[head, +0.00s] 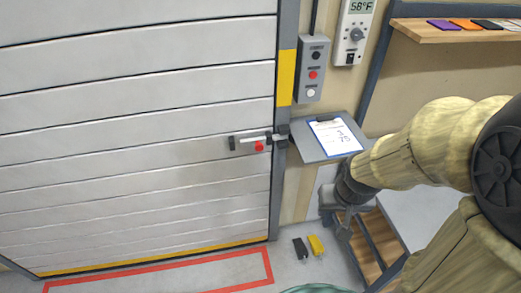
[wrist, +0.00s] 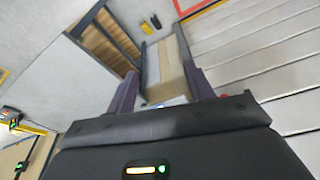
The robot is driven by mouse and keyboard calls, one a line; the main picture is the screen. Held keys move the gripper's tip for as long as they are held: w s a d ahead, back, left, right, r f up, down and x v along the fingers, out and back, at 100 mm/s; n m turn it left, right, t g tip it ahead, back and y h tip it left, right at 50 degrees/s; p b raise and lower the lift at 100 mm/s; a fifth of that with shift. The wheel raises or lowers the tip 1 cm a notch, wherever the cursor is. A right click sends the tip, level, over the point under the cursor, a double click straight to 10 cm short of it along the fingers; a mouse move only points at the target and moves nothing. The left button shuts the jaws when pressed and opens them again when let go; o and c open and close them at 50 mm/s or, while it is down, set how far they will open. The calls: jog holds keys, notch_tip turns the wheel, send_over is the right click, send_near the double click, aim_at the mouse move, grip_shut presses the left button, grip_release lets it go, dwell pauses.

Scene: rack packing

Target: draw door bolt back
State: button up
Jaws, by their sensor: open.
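The door bolt (head: 256,138) is a pale metal bar with a red knob (head: 259,146), mounted on the door's right side. It runs between a dark bracket on the door and a dark keeper (head: 282,131) at the door frame; I cannot tell how deep its tip sits there. My gripper (head: 345,228) is low and to the right of the bolt, apart from it. In the wrist view, my gripper (wrist: 162,90) has its two fingers spread with nothing held between them. A small red spot by the right finger may be the knob.
The white slatted door (head: 130,130) fills the left. A grey shelf with a clipboard (head: 335,137) juts out right of the bolt, above my gripper. A control box (head: 312,70) hangs above. Black and yellow items (head: 317,245) lie on the floor. A wooden-shelved rack (head: 375,245) stands beside my gripper.

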jog(key=w+a+f+n+t+y+b, duration=0.3)
jog(key=w+a+f+t+y+b, duration=0.2)
jog(key=w+a+f+t+b, duration=0.9)
jog(key=w+a+f+b, duration=0.2)
jog(key=w+f+b, duration=0.1)
jog(key=w+b, duration=0.2)
jog(key=shift+f+t, duration=0.2)
jog(key=shift+t, duration=0.1)
jog(key=p, duration=0.4)
send_near(260, 148)
jog(key=x, duration=0.9)
jog(key=shift+w+a, duration=0.1)
jog(key=shift+w, duration=0.05)
jog(key=shift+c, duration=0.2)
grip_shut()
